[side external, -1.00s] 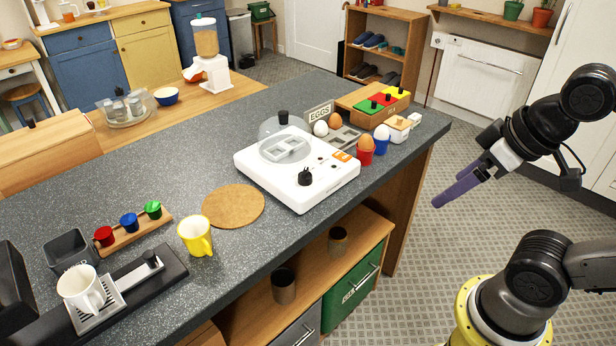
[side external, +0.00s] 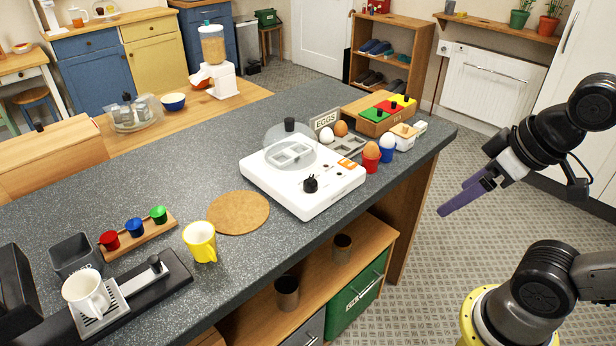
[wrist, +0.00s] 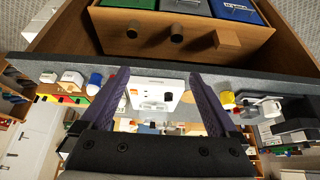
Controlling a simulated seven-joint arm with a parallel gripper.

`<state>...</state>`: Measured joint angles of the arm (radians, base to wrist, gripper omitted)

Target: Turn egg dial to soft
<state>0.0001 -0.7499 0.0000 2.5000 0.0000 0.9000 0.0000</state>
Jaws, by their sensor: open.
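The white egg cooker (side external: 303,176) stands on the dark counter, with a black dial (side external: 310,184) on its front top and an orange label near its right corner. A clear lid with a black knob (side external: 290,125) covers its egg tray. The dial's setting is too small to read. The cooker also shows in the wrist view (wrist: 150,85), between my fingers. My gripper (side external: 458,196) has purple fingers and is out to the right of the counter, apart from the cooker. In the wrist view my gripper (wrist: 156,75) is open and empty, its fingers wide apart.
Red and blue egg cups (side external: 371,163) with eggs stand right of the cooker. An EGGS rack (side external: 352,143) is behind it. A round cork mat (side external: 238,213) and yellow mug (side external: 200,241) are to its left. Open floor lies between my gripper and the counter.

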